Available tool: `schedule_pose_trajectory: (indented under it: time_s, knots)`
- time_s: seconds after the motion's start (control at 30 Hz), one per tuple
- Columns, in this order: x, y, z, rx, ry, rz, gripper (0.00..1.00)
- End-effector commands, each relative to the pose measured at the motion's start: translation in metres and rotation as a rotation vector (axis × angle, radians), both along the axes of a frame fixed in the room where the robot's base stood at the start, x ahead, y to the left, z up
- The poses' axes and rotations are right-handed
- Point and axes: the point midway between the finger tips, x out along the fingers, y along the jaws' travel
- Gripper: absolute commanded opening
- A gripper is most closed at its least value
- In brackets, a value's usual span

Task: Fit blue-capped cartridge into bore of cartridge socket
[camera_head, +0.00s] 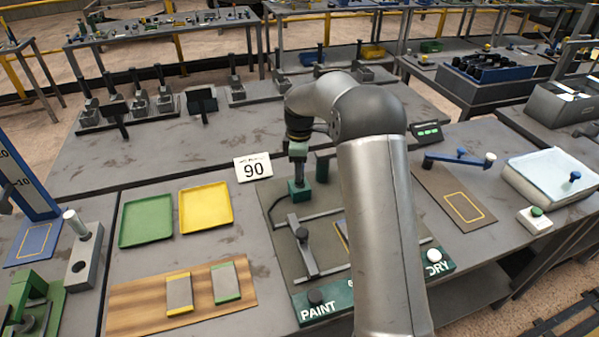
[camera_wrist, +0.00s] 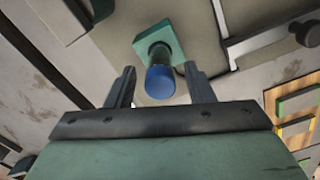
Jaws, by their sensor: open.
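The blue-capped cartridge (camera_wrist: 160,80) shows in the wrist view with its blue end toward the camera. It appears to stand in or on a square green block (camera_wrist: 173,33), which shows in the head view (camera_head: 299,191) below my wrist. My gripper (camera_wrist: 161,70) is open, with one finger on each side of the cartridge and visible gaps between. In the head view my gripper (camera_head: 298,163) is small and partly merged with the green block, and the cartridge cannot be made out. I cannot tell which fixture is the cartridge socket.
A dark green post (camera_head: 322,166) stands just right of my gripper. A grey block with a silver peg (camera_head: 84,262) is at far left. My arm hides part of the paint/dry board (camera_head: 318,307).

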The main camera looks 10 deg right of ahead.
Motion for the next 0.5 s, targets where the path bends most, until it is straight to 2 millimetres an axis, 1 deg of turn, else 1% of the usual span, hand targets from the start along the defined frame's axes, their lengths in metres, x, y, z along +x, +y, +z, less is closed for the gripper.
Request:
schedule_pose_trajectory:
  time_s: [0.03, 0.1, 0.3, 0.4, 0.5]
  knots:
    - [0.001, 0.0, 0.011, 0.0, -0.006, 0.0, 0.48]
    - [0.001, 0.0, 0.027, 0.0, -0.006, -0.001, 0.48]
    - [0.0, 0.0, 0.069, 0.0, -0.004, -0.001, 0.48]
    - [0.001, 0.0, 0.083, 0.0, -0.002, 0.0, 0.48]
    - [0.0, 0.0, 0.092, 0.0, -0.001, 0.0, 0.48]
